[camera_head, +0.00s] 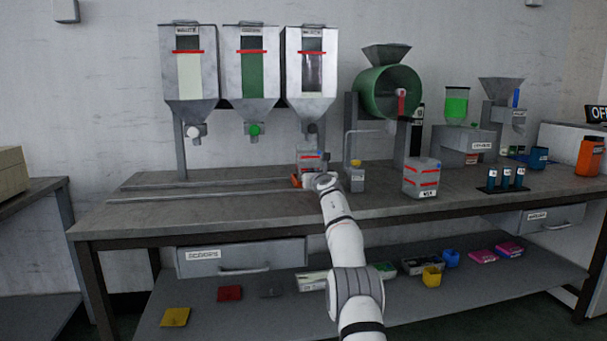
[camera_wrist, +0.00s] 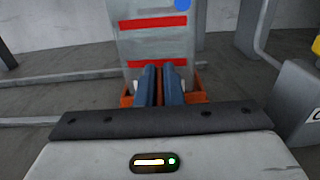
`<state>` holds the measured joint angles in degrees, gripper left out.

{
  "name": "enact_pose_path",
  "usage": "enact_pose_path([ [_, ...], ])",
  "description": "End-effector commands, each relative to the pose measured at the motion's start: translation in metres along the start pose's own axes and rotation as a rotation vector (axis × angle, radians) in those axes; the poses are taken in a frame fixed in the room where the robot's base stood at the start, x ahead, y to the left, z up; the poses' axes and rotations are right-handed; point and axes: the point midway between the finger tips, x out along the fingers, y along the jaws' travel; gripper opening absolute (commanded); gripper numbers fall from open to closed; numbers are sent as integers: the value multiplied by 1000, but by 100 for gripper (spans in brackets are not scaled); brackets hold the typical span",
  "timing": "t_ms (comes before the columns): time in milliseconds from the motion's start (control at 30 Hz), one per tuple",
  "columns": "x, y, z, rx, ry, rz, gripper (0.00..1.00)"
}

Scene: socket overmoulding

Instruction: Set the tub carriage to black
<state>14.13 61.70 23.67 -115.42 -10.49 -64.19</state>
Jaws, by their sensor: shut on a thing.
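The tub carriage (camera_head: 296,181) is an orange base on the bench rails, with a grey red-banded tub (camera_head: 310,158) standing upright on it. It stands below the rightmost hopper (camera_head: 311,85), whose window shows dark contents. My gripper (camera_head: 316,178) is at the near side of the carriage. In the wrist view, the fingers (camera_wrist: 160,86) are close together and shut at the orange carriage (camera_wrist: 196,97), just in front of the tub (camera_wrist: 152,46).
Hoppers with pale (camera_head: 190,80) and green (camera_head: 251,75) contents hang to the left. The rails (camera_head: 200,190) run clear to the left. A grey post with a yellow-topped box (camera_head: 356,178) stands close right, and another red-banded container (camera_head: 421,178) farther right.

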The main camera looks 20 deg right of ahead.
Motion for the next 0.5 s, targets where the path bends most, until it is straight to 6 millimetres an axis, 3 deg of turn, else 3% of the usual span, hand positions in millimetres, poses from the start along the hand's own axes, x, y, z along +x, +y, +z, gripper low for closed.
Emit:
enact_pose_path([
  [467,0,-9,-7,0,9,-3,0],
  [500,0,-9,-7,0,9,-3,11],
])
